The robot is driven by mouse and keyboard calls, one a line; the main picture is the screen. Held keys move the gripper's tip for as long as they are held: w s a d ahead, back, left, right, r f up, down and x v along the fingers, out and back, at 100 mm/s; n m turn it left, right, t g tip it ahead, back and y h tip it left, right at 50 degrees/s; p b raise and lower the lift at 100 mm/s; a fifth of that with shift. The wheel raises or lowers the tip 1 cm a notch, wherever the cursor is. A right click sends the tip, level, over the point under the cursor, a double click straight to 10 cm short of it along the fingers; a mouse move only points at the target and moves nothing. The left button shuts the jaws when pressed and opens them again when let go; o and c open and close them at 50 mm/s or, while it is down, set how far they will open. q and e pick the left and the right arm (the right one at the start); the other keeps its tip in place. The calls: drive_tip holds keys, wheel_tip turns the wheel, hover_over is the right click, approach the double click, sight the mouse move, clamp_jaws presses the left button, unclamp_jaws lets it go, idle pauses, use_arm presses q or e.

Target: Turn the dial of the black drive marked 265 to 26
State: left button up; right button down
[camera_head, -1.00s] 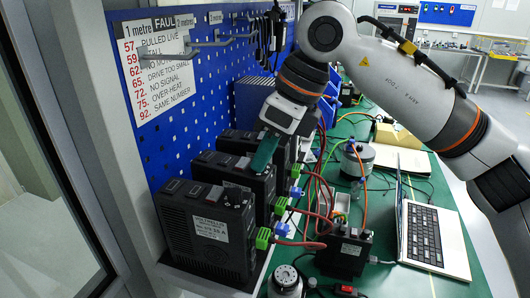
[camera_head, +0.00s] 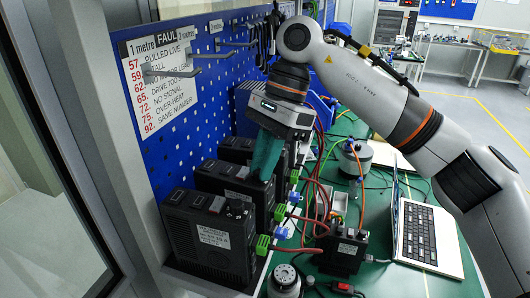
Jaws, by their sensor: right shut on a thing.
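Three black drives stand in a row along the blue pegboard: a front one (camera_head: 208,238), a middle one (camera_head: 228,183) and a rear one (camera_head: 234,148). Their labels are too small to read, so I cannot tell which is marked 265. The front drive has a dark dial (camera_head: 236,208) on top. My right gripper (camera_head: 261,174) points down with green fingers at the top of the middle drive. It is shut on that drive's dial, which the fingers hide. The dial's setting cannot be read. My left gripper is not in view.
Green and blue connectors (camera_head: 263,244) with red cables stick out on the drives' right side. A smaller black box (camera_head: 342,252), a round device (camera_head: 284,281) and an open laptop (camera_head: 425,236) stand on the green bench. Metal hooks (camera_head: 172,72) jut from the pegboard above.

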drive_tip(key=shift+w+a+n+g+h+p, duration=0.1)
drive_tip(key=shift+n+g+h+p, duration=0.2)
drive_tip(key=shift+n, duration=0.65)
drive_tip(key=shift+a+n+g+h+p, duration=0.1)
drive_tip(key=shift+n+g+h+p, duration=0.2)
drive_tip(key=shift+n, duration=0.65)
drive_tip(key=c, duration=1.3)
unclamp_jaws()
drive_tip(key=shift+d, duration=0.2)
